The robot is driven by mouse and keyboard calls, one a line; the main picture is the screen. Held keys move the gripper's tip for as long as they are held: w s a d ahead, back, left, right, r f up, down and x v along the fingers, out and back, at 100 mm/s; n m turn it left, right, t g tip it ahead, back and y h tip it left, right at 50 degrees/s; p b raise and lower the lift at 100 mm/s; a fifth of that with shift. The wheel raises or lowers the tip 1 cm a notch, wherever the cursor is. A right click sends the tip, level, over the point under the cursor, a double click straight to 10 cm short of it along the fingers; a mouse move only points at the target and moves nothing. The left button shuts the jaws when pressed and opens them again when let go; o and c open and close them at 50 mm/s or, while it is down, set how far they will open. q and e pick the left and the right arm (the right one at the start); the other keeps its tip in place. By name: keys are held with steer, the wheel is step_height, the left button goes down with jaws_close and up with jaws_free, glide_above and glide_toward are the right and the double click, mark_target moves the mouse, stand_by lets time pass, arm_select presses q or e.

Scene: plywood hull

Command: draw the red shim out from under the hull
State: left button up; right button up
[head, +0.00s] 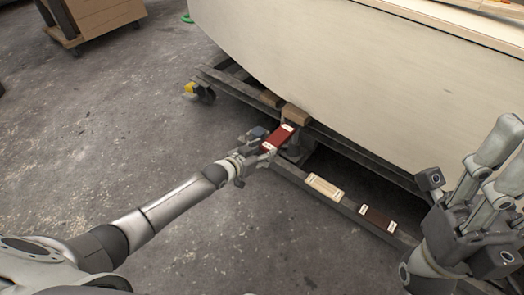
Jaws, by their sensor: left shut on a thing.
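The red shim (278,138) is a flat red block with pale labels at its ends. It shows in the head view just left of the pale plywood hull (370,75), near the hull's lower edge. My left gripper (265,147) is shut on the near end of the red shim. The shim's far end is close to a wooden block (296,114) under the hull; I cannot tell whether they touch. My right gripper (490,185) is at the right edge, empty as far as I see, partly cut off; its opening is unclear.
A cream shim (324,187) and a dark brown shim (377,218) lie on the grey beam (348,205) in front of the hull. A caster (204,93) carries the dark frame's left end. A wooden cart (98,15) stands far back left. The floor at left is open.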

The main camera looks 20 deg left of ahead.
arm_select(q)
steer(key=o, duration=1.1)
steer(key=v, duration=1.2)
